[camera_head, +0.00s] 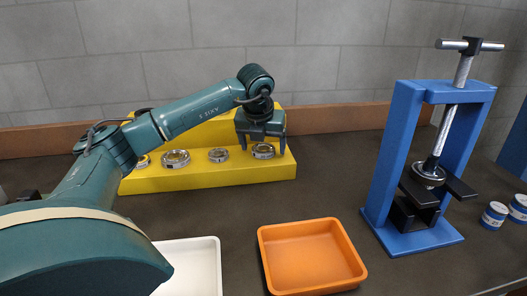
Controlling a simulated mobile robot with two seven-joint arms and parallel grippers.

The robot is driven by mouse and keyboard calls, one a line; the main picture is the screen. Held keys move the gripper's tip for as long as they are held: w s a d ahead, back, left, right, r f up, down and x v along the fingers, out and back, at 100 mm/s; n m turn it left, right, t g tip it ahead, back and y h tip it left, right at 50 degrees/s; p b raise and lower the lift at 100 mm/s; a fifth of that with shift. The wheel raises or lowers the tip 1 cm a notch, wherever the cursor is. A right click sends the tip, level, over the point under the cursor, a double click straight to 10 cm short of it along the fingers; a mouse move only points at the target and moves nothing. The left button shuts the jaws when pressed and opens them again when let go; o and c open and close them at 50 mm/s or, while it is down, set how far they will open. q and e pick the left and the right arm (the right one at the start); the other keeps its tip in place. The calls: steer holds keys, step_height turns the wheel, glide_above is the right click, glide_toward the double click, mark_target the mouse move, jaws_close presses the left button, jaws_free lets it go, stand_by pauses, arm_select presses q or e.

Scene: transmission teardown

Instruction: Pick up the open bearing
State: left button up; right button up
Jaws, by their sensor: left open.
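Several metal ring bearings lie in a row on the yellow stepped stand (225,182) at the back left. One ring (262,151) is directly below my left gripper (262,146), whose fingers point down around or just above it; I cannot tell if they touch. Two more rings, a larger one (176,158) and a smaller one (218,155), lie to the left, and another (143,161) is partly hidden by my arm. I cannot tell from the picture which is the open bearing. My left gripper is open. My right gripper is not in view.
An orange tray (312,224) and a white tray (213,262), partly hidden by my arm, stand empty in front. A blue press (376,165) stands at the right. Small blue-and-white cans (494,215) are at the far right. The dark table between stand and press is clear.

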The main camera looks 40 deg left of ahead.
arm_select(q)
steer(key=c, duration=1.2)
steer(key=shift+r, duration=0.15)
